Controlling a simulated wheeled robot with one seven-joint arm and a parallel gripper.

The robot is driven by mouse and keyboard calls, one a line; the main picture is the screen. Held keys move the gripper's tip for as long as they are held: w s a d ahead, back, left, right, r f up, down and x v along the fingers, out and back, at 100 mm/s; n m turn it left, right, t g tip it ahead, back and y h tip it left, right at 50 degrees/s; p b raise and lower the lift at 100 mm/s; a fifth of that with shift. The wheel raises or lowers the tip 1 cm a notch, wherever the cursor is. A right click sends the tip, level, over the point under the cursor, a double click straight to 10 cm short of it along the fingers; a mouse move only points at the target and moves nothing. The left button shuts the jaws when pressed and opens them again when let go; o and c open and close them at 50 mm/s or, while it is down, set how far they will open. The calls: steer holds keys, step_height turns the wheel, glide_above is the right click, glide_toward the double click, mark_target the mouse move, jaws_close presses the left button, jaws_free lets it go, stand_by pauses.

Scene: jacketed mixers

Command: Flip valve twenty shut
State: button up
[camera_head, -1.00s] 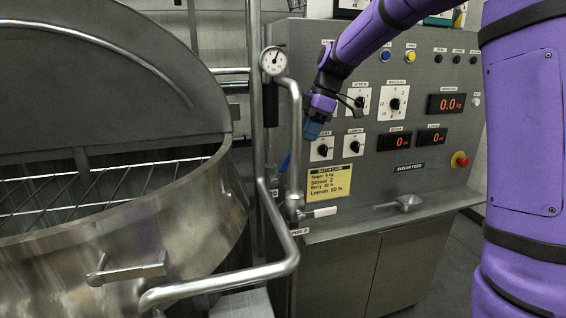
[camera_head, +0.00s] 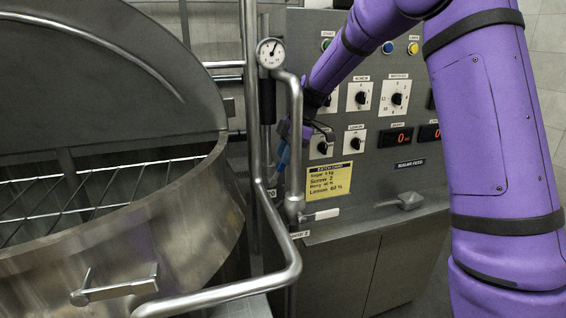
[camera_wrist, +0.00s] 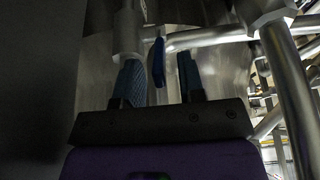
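Valve twenty's blue lever (camera_head: 282,160) is at the pipes between the kettle and the control panel, just above a label reading 20 (camera_head: 270,192). In the wrist view the blue lever (camera_wrist: 158,62) hangs down from a metal pipe fitting, between the two finger ends. My gripper (camera_wrist: 159,78) is open, with a blue textured finger on each side of the lever. I see a gap on both sides, with no clear contact. In the head view my gripper (camera_head: 284,134) is at the lever's upper part, partly hidden by the upright pipe.
An upright steel pipe (camera_head: 296,130) with a gauge (camera_head: 270,53) stands close to my gripper. A white-handled valve (camera_head: 320,215) sits lower right. The control panel (camera_head: 365,150) with knobs is behind my arm. The open kettle (camera_head: 150,255) is at left.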

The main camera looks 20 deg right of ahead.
steer(key=shift+x, duration=1.3)
steer(key=shift+c, duration=0.2)
jaws_close()
